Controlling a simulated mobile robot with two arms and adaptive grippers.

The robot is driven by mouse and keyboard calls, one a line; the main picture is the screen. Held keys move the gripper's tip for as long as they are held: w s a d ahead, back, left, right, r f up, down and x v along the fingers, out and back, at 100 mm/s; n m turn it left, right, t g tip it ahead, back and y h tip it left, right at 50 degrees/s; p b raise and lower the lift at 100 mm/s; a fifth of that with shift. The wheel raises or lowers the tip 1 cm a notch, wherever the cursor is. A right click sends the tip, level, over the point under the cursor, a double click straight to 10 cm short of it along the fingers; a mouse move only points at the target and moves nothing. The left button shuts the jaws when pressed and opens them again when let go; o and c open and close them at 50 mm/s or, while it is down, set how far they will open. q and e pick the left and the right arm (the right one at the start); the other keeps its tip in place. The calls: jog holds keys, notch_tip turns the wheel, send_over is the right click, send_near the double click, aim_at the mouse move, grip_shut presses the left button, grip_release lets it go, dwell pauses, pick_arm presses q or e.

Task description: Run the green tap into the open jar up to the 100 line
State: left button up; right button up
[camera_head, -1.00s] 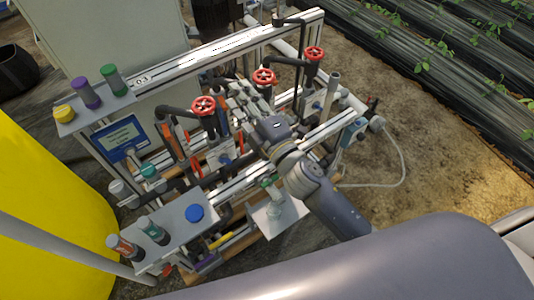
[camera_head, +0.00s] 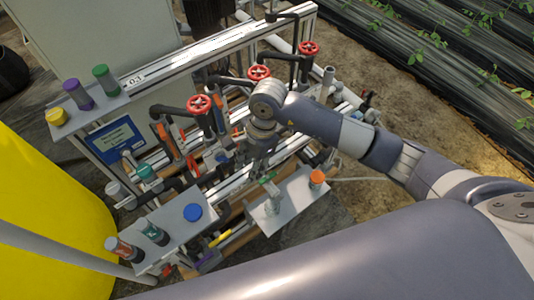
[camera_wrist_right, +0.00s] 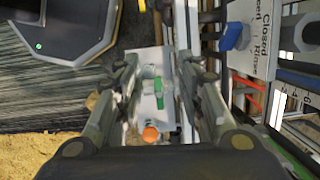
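The green tap (camera_head: 268,178) sits low at the front of the skid, above a small pale shelf (camera_head: 296,207). A small clear, greenish vessel (camera_head: 271,206), likely the open jar, stands on the shelf under the tap. Its level and the 100 line are too small to read. My right gripper (camera_head: 258,168) points down just behind the tap. In the right wrist view the fingers (camera_wrist_right: 160,88) are spread apart, with the green handle (camera_wrist_right: 158,94) showing between and beyond them. I cannot see contact. My left gripper is not in view.
An orange-capped container (camera_head: 317,178) stands on the shelf's right end. Red handwheels (camera_head: 259,73) and pipes rise behind my right gripper. The wrist view shows a blue handle (camera_wrist_right: 235,36) beside a "Closed Rinse" label.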

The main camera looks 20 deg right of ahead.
aim_at(268, 177)
jog(key=w+d+h, duration=0.2)
jog(key=d+h, duration=0.1)
jog(key=d, duration=0.2)
jog(key=f, duration=1)
jog(key=shift+s+d+f+p, duration=0.1)
jog(key=shift+s+f+p, duration=0.15)
jog(key=shift+p, duration=0.15)
grip_shut()
